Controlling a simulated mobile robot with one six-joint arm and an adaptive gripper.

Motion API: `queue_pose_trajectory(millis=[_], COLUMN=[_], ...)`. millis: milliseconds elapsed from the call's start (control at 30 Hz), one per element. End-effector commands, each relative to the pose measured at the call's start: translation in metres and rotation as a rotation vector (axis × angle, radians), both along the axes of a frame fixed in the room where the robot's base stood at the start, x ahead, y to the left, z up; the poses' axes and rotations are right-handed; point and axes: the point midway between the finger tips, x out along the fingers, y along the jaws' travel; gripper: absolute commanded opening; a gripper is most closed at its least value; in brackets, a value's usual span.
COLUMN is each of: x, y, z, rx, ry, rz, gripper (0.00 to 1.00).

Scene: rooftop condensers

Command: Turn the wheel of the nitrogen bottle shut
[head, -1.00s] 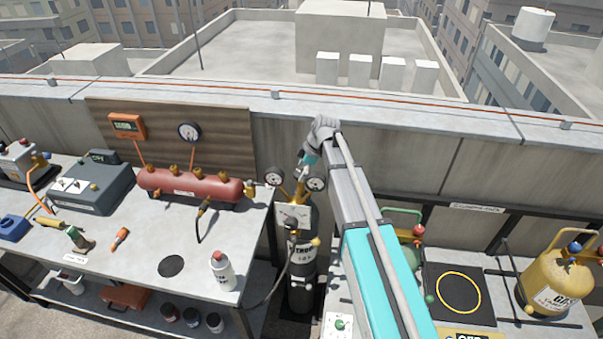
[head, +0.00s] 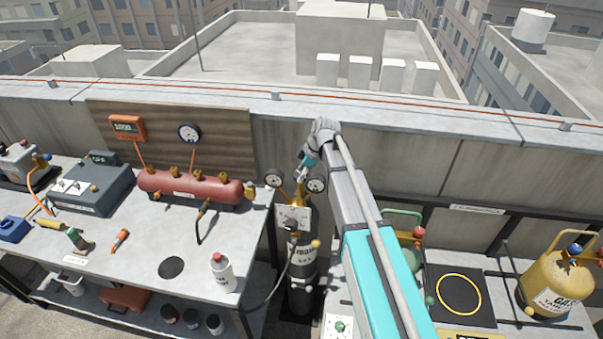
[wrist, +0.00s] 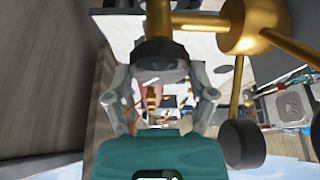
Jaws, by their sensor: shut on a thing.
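The nitrogen bottle (head: 303,272) is dark with a pale label and stands upright in the gap between the two benches. A brass regulator with two round gauges (head: 273,178) and a white plate (head: 293,217) sits at its top. My gripper (head: 303,174) reaches down to the valve from above. In the wrist view my gripper (wrist: 161,84) has one finger on each side of the dark wheel (wrist: 160,58), shut on it. A brass stem (wrist: 158,18) runs from the wheel. In the head view the wheel is hidden or too small to make out.
A hose (head: 268,297) hangs beside the bottle. A yellow gas cylinder (head: 553,287) stands at right. The parapet (head: 400,160) runs close behind.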

Motion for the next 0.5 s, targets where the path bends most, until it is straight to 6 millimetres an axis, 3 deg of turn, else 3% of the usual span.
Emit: queue_pose_trajectory(millis=[500], x=[-0.003], y=[0.0002], z=[-0.0003], rx=[-0.001], ry=[-0.001], rz=[-0.352], gripper=[0.24])
